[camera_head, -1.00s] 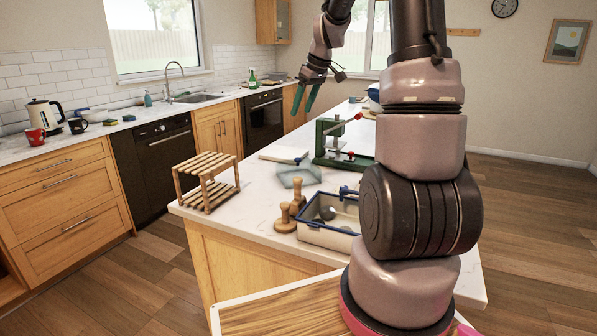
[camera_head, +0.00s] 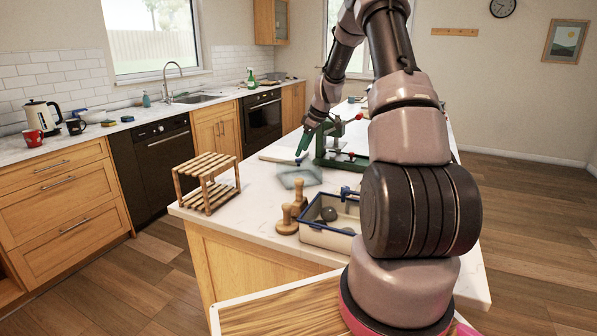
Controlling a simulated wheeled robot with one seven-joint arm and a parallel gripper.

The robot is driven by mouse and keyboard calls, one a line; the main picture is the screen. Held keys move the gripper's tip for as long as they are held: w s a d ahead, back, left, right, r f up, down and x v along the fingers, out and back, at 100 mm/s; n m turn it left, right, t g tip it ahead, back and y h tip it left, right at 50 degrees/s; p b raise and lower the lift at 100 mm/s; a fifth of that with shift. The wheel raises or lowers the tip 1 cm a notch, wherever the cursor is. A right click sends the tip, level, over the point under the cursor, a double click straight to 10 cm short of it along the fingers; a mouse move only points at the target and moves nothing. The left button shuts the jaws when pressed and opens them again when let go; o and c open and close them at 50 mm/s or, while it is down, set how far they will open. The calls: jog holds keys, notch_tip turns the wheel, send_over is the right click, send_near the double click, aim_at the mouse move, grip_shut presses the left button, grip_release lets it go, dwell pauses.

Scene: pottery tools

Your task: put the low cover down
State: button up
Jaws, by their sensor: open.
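A low, translucent grey-blue piece (camera_head: 299,178), which looks like the low cover, lies on the white island top. A small blue part (camera_head: 298,162) shows at its back edge; I cannot tell whether it is a knob of the cover. My gripper (camera_head: 302,147), with green fingers, points down just above and behind the cover. It is open. The fingers overlap in this view, and I cannot tell whether they touch the blue part.
A green press with red knobs (camera_head: 341,150) stands just right of my gripper. In front are wooden stampers (camera_head: 287,219) and a blue-rimmed bin (camera_head: 325,238). A slatted wooden rack (camera_head: 207,182) stands at left. A pale board (camera_head: 277,154) lies behind the cover.

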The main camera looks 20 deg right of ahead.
aim_at(299, 159)
jog(key=x, duration=0.4)
jog(key=shift+d+f, duration=0.1)
jog(key=shift+f, duration=0.2)
grip_shut()
dwell(1.1)
